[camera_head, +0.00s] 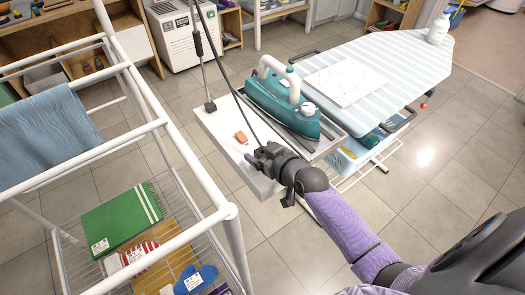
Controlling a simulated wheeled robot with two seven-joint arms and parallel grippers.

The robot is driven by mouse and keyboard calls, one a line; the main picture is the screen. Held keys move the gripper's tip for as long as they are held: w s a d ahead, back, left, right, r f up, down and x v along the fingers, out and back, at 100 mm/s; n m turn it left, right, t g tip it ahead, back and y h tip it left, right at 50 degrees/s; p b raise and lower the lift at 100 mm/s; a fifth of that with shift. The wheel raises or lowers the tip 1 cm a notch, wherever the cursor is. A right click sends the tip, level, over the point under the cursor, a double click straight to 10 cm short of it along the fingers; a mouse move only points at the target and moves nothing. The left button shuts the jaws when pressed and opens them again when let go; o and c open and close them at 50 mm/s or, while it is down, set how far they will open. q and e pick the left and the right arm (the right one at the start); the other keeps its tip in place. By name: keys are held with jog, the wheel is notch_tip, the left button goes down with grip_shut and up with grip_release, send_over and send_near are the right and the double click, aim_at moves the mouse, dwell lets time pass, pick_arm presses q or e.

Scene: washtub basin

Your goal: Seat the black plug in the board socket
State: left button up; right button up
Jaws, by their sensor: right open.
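My right gripper (262,158) is black and reaches in from the lower right on a purple-sleeved arm. It is over the front edge of the grey iron rest (222,122) at the end of the ironing board (385,60). Its jaws are open, but the gap between them is hard to make out. A black cord (232,88) comes down from above to the rest, close to the gripper. I cannot make out the black plug or the board socket; the gripper covers part of the rest's front edge. My left gripper is not in view.
A teal iron (283,100) stands on the rest, close behind the gripper. A small orange object (241,137) lies left of the gripper. A thin pole (203,62) rises at the rest's left corner. A white drying rack (180,150) fills the left side.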

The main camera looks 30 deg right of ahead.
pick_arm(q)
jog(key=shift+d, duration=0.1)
pick_arm(e)
jog(key=shift+r, duration=0.1)
jog(key=shift+s+r+p, duration=0.2)
jog(key=shift+r+p, duration=0.05)
jog(key=shift+p, duration=0.05)
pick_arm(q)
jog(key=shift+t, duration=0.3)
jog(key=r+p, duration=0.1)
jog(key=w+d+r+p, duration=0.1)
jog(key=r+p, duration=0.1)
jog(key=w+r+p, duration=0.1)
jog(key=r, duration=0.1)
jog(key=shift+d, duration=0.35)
pick_arm(e)
jog(key=v, duration=1.1)
jog(key=shift+s, duration=0.3)
